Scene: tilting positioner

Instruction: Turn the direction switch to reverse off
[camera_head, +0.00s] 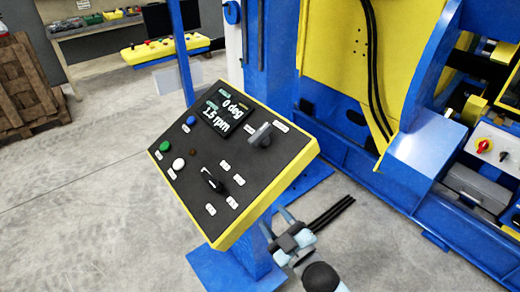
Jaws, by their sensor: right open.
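The control panel (195,165) is a tilted black plate in a yellow frame on a blue post. A black rotary knob (212,181) with a light pointer mark sits low on it, with several small white labels around it. A grey raised switch (261,134) sits at its upper right, with labels beside it. The labels are too small to read, so I cannot tell which is the direction switch. My right gripper (276,222) is open and empty, below the panel's lower right edge and apart from both switches. My left gripper is out of view.
The panel also carries a display (225,110) reading 0 deg and 1.5 rpm, and green (166,146), white (178,164) and blue (191,120) buttons. The blue and yellow positioner (410,160) stands at the right. Open concrete floor (80,220) lies at the left.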

